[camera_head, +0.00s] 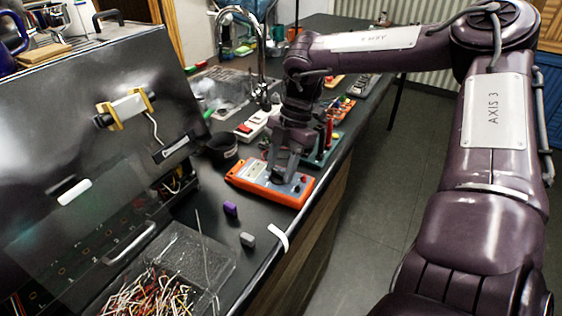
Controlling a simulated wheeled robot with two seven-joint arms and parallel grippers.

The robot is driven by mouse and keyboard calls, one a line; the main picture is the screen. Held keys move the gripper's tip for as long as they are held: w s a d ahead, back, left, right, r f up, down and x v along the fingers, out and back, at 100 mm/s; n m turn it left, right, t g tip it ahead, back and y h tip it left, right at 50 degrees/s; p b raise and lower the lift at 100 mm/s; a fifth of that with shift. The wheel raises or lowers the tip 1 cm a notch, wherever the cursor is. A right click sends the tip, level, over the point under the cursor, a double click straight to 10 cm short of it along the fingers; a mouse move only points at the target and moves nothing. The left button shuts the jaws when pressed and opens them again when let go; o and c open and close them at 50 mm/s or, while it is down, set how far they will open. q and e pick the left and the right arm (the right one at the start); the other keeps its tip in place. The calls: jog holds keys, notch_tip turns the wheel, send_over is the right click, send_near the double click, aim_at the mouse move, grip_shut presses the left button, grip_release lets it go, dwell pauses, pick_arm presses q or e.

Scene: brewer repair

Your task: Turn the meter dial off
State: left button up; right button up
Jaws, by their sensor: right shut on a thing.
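The meter (250,173) is an orange-edged device with a grey face, lying flat on the dark counter near its front edge. My right gripper (279,179) points down onto the meter's face. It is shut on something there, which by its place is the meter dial. The fingers hide the dial, so its setting cannot be read. My right arm reaches in from the right, above the floor. My left gripper is not in the picture.
A dark panel (60,120) fills the left. A clear bin (190,255) of wires, a purple block (230,209) and a grey block (247,240) lie nearer. A black cup (222,151) stands behind the meter. Tools and a sink (218,90) are farther back.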

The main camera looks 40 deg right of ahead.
jog(key=n, duration=0.2)
jog(key=n+g+p, duration=0.1)
jog(key=n, duration=0.1)
jog(key=shift+w+r+n+g+h, duration=0.1)
jog(key=shift+n+g+h, duration=0.2)
jog(key=n+p, duration=0.1)
jog(key=n, duration=0.1)
jog(key=shift+a+r+n+g+p, duration=0.1)
jog(key=shift+n+g+p, duration=0.25)
jog(key=shift+n+g, duration=0.05)
jog(key=n+h+p, duration=0.1)
jog(key=n+p, duration=0.1)
jog(key=n+g+p, duration=0.1)
jog(key=n+p, duration=0.1)
jog(key=p, duration=0.1)
jog(key=shift+w+a+r+h+p, duration=0.1)
jog(key=shift+h+p, duration=0.2)
jog(key=shift+h, duration=0.1)
jog(key=shift+n+g+p, duration=0.3)
jog(key=shift+n+p, duration=0.35)
jog(key=shift+n, duration=0.25)
jog(key=shift+f+n+h+p, duration=0.25)
jog(key=shift+n+h+p, duration=0.3)
jog(key=shift+n, duration=0.45)
jog(key=o, duration=1)
